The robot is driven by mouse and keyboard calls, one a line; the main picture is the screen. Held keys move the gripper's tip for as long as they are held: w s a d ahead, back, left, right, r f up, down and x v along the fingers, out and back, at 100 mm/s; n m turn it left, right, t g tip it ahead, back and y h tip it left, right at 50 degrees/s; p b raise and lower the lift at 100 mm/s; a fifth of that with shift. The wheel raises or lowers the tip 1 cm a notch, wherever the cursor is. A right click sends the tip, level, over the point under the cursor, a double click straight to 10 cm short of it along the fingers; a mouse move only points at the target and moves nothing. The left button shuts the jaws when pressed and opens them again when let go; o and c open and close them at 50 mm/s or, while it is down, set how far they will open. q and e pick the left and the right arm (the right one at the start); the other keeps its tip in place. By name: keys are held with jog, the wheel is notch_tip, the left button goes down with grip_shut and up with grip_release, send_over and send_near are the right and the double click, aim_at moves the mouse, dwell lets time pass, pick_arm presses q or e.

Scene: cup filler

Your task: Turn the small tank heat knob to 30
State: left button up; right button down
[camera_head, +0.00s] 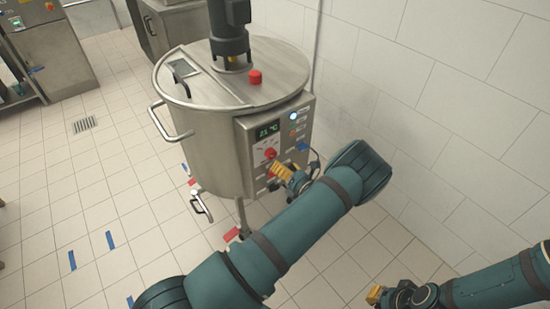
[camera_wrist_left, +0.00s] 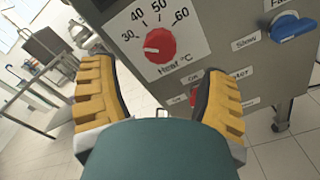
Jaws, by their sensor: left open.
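The tank's heat knob (camera_head: 270,154) is red and sits on the control panel below a display reading about 21 °C. In the left wrist view the heat knob (camera_wrist_left: 161,44) has a scale marked 30, 40, 50 and 60 above "Heat °C". Its white mark points left, close to the 30 side. My left gripper (camera_head: 284,172) is in front of the panel, just below and right of the knob. In its wrist view the yellow fingers (camera_wrist_left: 155,80) are apart and empty, below the knob and not touching it. My right gripper (camera_head: 376,294) is low at the right; its opening is unclear.
The steel tank (camera_head: 190,135) has a side handle (camera_head: 168,122) and a red button (camera_head: 255,77) on its lid. A blue knob (camera_wrist_left: 290,27) is right of the heat knob. A red switch (camera_wrist_left: 193,97) is partly hidden by a finger. A tiled wall stands close on the right.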

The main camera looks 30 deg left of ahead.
pick_arm(q)
jog(key=shift+v, duration=2.45)
